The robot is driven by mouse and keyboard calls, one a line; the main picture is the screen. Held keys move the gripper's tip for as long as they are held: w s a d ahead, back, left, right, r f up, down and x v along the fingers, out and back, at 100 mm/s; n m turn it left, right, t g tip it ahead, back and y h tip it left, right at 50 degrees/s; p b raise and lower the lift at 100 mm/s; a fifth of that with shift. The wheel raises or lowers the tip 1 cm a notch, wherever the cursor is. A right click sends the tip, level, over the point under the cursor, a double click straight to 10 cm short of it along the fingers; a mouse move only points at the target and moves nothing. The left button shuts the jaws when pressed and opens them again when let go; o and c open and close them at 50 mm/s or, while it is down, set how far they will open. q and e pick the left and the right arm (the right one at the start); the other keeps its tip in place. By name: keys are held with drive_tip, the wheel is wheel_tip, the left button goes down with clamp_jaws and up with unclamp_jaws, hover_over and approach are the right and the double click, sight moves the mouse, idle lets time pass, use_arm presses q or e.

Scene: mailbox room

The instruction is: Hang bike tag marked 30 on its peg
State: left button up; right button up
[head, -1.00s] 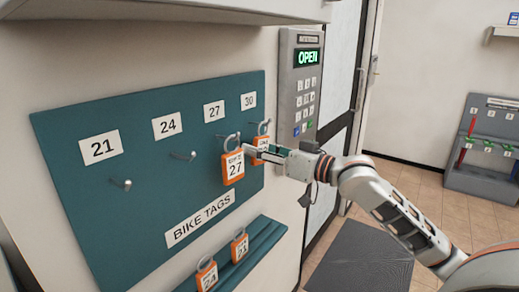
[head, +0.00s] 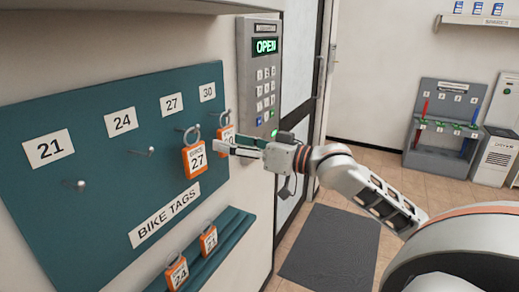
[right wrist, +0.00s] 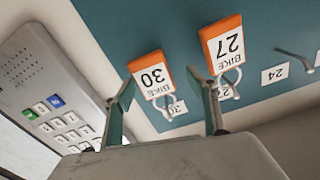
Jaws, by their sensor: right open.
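The orange-framed tag marked 30 (head: 228,134) is at the right end of the teal board, below the label 30 (head: 207,92). Its ring is up at the peg there; the exact contact is hard to see. In the right wrist view the tag 30 (right wrist: 152,76) appears upside down, between the spread fingers. My right gripper (head: 226,146) is open at the tag's lower part, with visible gaps beside the tag in the wrist view (right wrist: 164,88). The tag marked 27 (head: 195,159) hangs just left of it. My left gripper is out of view.
The pegs under 21 (head: 79,185) and 24 (head: 150,151) are bare. Tags 24 (head: 177,273) and 21 (head: 208,241) stand on the teal ledge (head: 232,222) below. A keypad (head: 258,85) reading OPEN is close to the right. A dark mat (head: 330,247) lies on the floor.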

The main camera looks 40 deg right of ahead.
drive_tip(key=v, duration=0.8)
drive_tip(key=shift+s, duration=0.15)
drive_tip(key=s+d+f+m+g+h, duration=0.1)
drive_tip(key=s+f+h, duration=0.15)
drive_tip(key=f, duration=1.35)
drive_tip(key=s+f+g+h, duration=0.1)
drive_tip(key=f+g+h, duration=0.15)
drive_tip(key=f, duration=1.35)
drive_tip(key=s+a+f+n+g, duration=0.1)
drive_tip(key=s+a+f, duration=0.5)
drive_tip(key=a+f, duration=0.4)
drive_tip(key=s+a+f+n+g, duration=0.1)
drive_tip(key=s+a+f+n, duration=0.1)
drive_tip(key=s+a+f, duration=0.4)
drive_tip(key=a+f, duration=0.4)
drive_tip(key=shift+s+a+y, duration=0.25)
drive_tip(key=shift+s+y, duration=0.05)
drive_tip(key=shift+r+g, duration=0.1)
drive_tip(key=shift+g, duration=0.15)
